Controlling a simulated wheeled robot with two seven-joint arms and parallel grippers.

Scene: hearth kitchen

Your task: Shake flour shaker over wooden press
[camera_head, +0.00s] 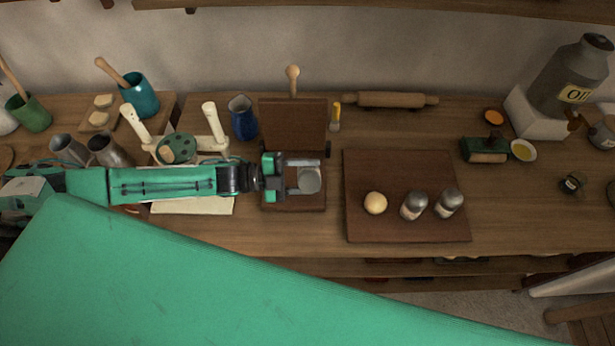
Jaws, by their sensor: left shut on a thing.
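My left gripper (290,179) comes in from the left and is shut on the flour shaker (310,181), whose pale grey round end shows at the fingertips. It holds the shaker above the wooden press (293,202). The press is open: its upper board (293,125) stands up at the back with a knobbed handle (293,75) above it. Its lower board lies flat, partly hidden by the gripper and shaker. I cannot see any flour on it. My right gripper is not in view.
Right of the press, a dark board (360,165) bears a dough ball (375,203) and two metal-capped shakers (414,206). A rolling pin (390,100) lies behind. A white-handled tool (178,148), metal cups (105,149) and a blue jug (243,118) stand left.

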